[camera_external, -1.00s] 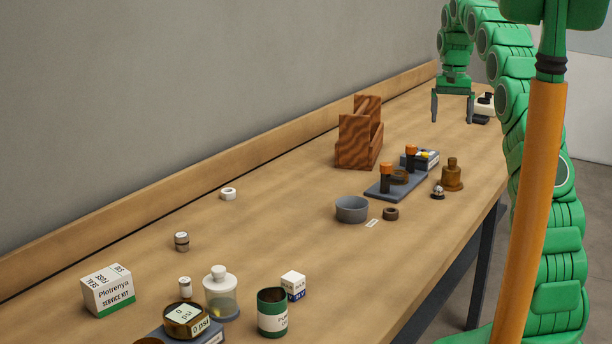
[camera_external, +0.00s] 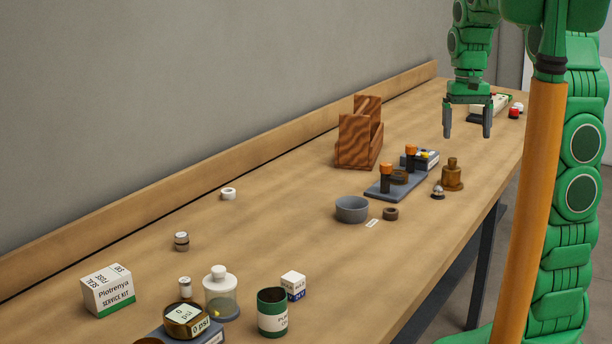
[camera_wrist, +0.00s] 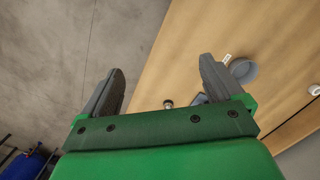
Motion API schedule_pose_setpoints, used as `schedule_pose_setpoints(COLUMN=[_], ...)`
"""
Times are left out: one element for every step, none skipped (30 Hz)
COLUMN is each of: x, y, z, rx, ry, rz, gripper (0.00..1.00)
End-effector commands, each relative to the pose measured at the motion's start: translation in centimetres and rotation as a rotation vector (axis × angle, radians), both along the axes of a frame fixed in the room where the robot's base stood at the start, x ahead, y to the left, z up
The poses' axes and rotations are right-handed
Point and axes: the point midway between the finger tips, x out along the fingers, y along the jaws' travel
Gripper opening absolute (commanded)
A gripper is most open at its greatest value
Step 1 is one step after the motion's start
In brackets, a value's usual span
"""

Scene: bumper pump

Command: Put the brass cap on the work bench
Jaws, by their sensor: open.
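A brass-coloured, bell-shaped piece with a knob (camera_external: 452,176) stands upright near the front edge of the work bench (camera_external: 290,200); it looks like the brass cap, though I cannot be certain. A small brown ring (camera_external: 390,213) lies flat nearer the camera. My gripper (camera_external: 467,132) is open and empty, pointing down, and appears above the bell-shaped piece in the external view. In the wrist view its fingers (camera_wrist: 162,70) are spread, with the floor and bench edge beyond; the bell-shaped piece is not clearly visible there.
A dark fixture plate (camera_external: 380,192) with orange-topped posts sits left of the bell-shaped piece. A silver-topped knob (camera_external: 438,192), a grey bowl (camera_external: 351,209) and a wooden holder (camera_external: 356,145) stand close by. Jars and boxes fill the near end. The bench middle is mostly clear.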

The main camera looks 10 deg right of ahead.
Motion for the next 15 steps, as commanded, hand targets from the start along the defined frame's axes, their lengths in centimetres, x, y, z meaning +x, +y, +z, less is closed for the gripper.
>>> schedule_pose_setpoints(x=[-1.5, -2.2, -3.2, -4.0, -4.8, -5.8, -6.6, -7.5, -8.6, -9.4, -10.1, -11.2, -12.1, -12.9, -13.9], y=[0.3, 0.5, 0.7, 0.8, 1.0, 1.2, 1.3, 1.5, 1.7, 1.8, 1.9, 2.1, 2.2, 2.3, 2.5], z=[-0.1, -0.1, -0.2, -0.3, -0.4, -0.6, -0.7, -0.8, -1.0, -1.2, -1.3, -1.6, -1.8, -2.0, -2.2], rx=[0.001, 0.001, 0.001, 0.002, 0.003, 0.003, 0.003, 0.003, 0.004, 0.005, 0.004, 0.006, 0.005, 0.006, 0.007], ry=[0.004, 0.004, 0.004, 0.005, 0.008, 0.01, 0.011, 0.013, 0.016, 0.019, 0.02, 0.023, 0.025, 0.025, 0.026], rz=[0.009, 0.014, 0.021, 0.026, 0.032, 0.038, 0.043, 0.048, 0.055, 0.06, 0.066, 0.073, 0.078, 0.083, 0.09], gripper=[0.94, 0.94, 0.94, 0.94, 0.94, 0.94, 0.94, 0.94, 0.94, 0.94, 0.94, 0.94, 0.94, 0.94, 0.94])
